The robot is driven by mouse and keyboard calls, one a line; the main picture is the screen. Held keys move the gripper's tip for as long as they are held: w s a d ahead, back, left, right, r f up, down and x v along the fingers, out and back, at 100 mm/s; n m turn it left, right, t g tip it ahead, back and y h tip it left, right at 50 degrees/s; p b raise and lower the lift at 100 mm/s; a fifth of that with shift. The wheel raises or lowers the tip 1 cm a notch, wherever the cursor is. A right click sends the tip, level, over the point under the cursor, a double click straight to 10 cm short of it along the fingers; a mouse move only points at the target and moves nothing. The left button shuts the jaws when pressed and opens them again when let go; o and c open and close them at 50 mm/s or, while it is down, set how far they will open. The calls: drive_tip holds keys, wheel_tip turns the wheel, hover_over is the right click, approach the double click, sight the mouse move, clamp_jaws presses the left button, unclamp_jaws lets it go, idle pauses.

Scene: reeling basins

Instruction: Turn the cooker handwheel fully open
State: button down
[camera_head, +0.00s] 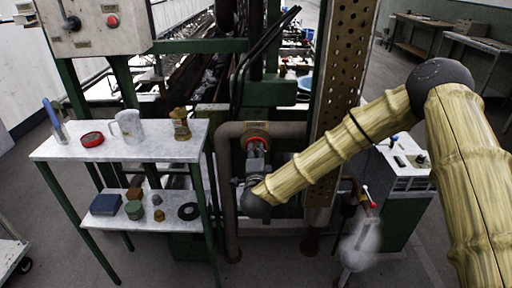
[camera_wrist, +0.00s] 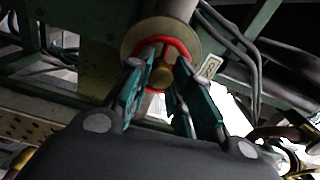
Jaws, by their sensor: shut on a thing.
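The cooker handwheel is a red ring with a brass-coloured hub. In the head view the red handwheel (camera_head: 257,142) shows at the upright pipe, just beyond my gripper (camera_head: 256,165). In the wrist view the handwheel (camera_wrist: 183,44) is straight ahead, in front of a round pale flange. My gripper (camera_wrist: 160,85) reaches it with teal fingers on either side of the hub, shut on the handwheel. The fingers hide part of the rim. A small label tag (camera_wrist: 210,66) hangs to the right of the wheel.
A two-level shelf table (camera_head: 60,150) with a mug (camera_head: 130,124), a red round tin (camera_head: 91,139) and small items stands to the left. A control box (camera_head: 95,28) is above it. A perforated column (camera_head: 343,80) and a white-topped cabinet (camera_head: 405,172) are to the right.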

drive_tip(key=n+p, duration=0.2)
drive_tip(key=n, duration=0.2)
drive_tip(key=shift+r+n, duration=0.15)
drive_tip(key=shift+n, duration=0.25)
drive_tip(key=shift+f+n, duration=0.2)
drive_tip(key=shift+n, duration=0.5)
drive_tip(key=c, duration=1.4)
unclamp_jaws()
drive_tip(key=shift+o, duration=0.2)
drive_tip(key=s, duration=0.7)
drive_tip(key=shift+p, duration=0.3)
